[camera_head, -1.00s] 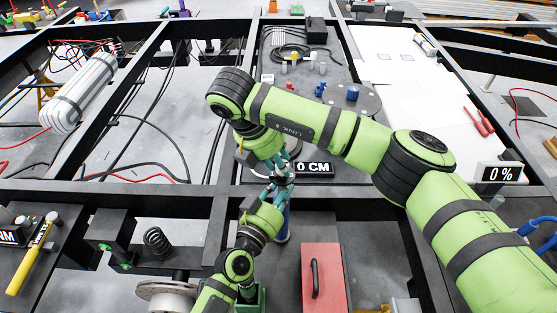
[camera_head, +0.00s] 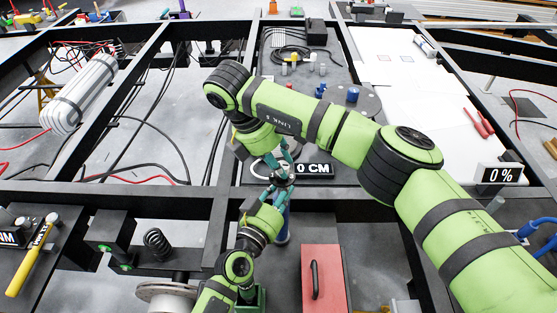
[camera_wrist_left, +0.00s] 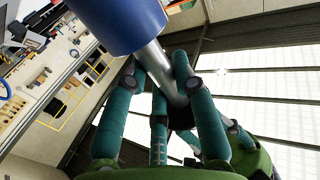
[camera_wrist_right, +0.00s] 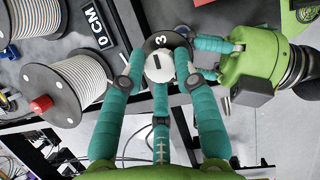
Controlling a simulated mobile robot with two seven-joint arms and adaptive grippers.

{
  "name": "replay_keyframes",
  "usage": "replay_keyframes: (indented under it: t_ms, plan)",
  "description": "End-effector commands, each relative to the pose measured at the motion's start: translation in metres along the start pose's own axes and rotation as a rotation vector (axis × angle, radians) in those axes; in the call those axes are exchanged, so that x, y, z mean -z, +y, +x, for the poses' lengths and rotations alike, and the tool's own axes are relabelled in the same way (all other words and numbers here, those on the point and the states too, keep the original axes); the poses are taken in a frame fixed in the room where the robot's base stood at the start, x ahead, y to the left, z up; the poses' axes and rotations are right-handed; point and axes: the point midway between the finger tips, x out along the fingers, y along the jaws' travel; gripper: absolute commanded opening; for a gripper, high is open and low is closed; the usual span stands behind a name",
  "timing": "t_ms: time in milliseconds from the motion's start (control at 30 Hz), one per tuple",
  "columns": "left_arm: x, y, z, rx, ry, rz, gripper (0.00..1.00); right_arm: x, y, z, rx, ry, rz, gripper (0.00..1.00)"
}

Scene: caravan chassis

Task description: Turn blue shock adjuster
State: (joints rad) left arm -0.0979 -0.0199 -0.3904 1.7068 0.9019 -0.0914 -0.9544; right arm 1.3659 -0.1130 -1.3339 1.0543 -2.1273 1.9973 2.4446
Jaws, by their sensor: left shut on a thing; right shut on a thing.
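The blue shock (camera_head: 284,232) stands below my two grippers in the head view, mostly hidden by my arms. In the left wrist view its blue body (camera_wrist_left: 125,22) joins a silver rod (camera_wrist_left: 168,78), and my left gripper (camera_wrist_left: 162,72) is shut around that rod. In the right wrist view the adjuster (camera_wrist_right: 158,68) is a round dark dial marked "3" with a white slotted centre. My right gripper (camera_wrist_right: 163,60) is shut on it from above, fingers on both sides. The left gripper (camera_head: 272,203) sits just below the right gripper (camera_head: 281,172) in the head view.
A "0 CM" sign (camera_head: 314,169) stands just behind my grippers. Two wound spools (camera_wrist_right: 68,88) show in the right wrist view. A red panel with a black handle (camera_head: 325,275) lies at front right, and a coil spring (camera_head: 157,242) at left. Black chassis beams (camera_head: 130,197) cross the scene.

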Motion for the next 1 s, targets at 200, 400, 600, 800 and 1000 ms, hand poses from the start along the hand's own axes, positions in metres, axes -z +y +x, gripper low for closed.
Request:
replay_keyframes:
  t_ms: [200,400,600,800,1000]
  plan:
    - [-0.002,-0.007,-0.001,0.015,-0.002,0.001,0.0,-0.007,0.001,0.002,0.004,-0.016,0.012,0.52]
    - [-0.002,-0.005,-0.001,0.011,-0.003,0.003,0.0,-0.004,0.0,0.001,0.004,-0.01,0.006,0.52]
    - [-0.002,-0.004,-0.001,0.007,-0.003,0.003,0.0,-0.002,0.0,-0.003,0.002,-0.007,0.002,0.52]
    - [-0.002,-0.003,-0.001,0.005,-0.003,0.002,0.0,-0.003,0.001,-0.035,-0.004,-0.009,0.004,0.52]
    - [-0.002,-0.002,0.0,0.003,-0.003,0.0,0.0,-0.003,0.001,-0.078,-0.003,-0.011,0.007,0.52]
